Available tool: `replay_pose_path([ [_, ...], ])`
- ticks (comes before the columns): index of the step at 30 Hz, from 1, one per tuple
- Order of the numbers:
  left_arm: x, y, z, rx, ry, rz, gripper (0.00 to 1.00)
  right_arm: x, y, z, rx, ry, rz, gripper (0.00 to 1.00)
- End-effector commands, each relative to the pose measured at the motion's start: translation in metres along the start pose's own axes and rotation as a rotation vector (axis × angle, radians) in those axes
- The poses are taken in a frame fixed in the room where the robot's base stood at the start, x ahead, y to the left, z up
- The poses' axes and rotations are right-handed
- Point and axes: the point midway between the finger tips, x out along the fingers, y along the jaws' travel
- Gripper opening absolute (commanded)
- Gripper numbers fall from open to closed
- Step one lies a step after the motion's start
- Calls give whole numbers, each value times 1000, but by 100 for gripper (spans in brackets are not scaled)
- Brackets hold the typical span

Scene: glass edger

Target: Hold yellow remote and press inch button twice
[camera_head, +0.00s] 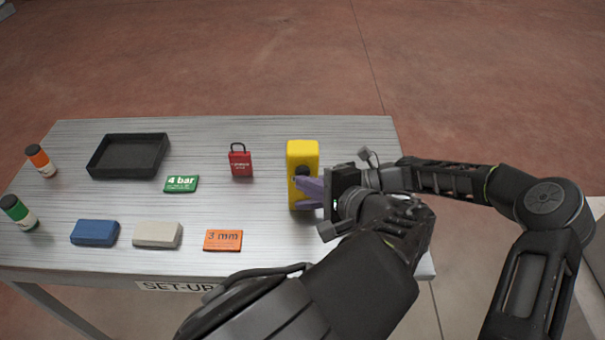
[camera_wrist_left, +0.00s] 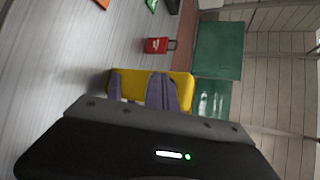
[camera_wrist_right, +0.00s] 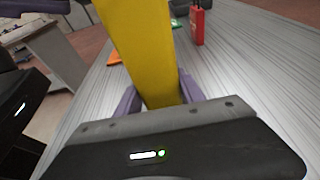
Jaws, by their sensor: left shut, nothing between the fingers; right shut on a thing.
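The yellow remote (camera_head: 302,152) stands upright at the right part of the table, with a dark round control on its near face. It also shows in the left wrist view (camera_wrist_left: 182,80). In the right wrist view the remote (camera_wrist_right: 145,45) is between the purple fingers of my right gripper (camera_wrist_right: 158,95), which is shut on its lower part. My left gripper (camera_head: 300,185) is shut and empty, its purple fingertips in front of the remote's face. These fingers (camera_wrist_left: 162,90) overlap the remote in the left wrist view; contact cannot be told. The inch button cannot be made out.
A red padlock (camera_head: 240,162) stands left of the remote. Green (camera_head: 181,184) and orange (camera_head: 223,241) cards, a black tray (camera_head: 128,155), blue (camera_head: 95,233) and off-white (camera_head: 157,235) blocks and two bottles lie farther left. My arms crowd together at the table's right edge.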

Motion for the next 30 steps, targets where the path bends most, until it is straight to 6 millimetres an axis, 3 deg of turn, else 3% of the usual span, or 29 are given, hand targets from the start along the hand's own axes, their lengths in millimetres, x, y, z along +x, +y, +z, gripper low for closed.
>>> replay_pose_path([
  [22, 4, -3, -2, 0, 0, 0, 0, 0, 0, 0, -2, -1, 1, 23],
  [30, -4, 2, 2, -1, 1, 0, 0, 0, 0, 0, -1, -1, 2, 23],
])
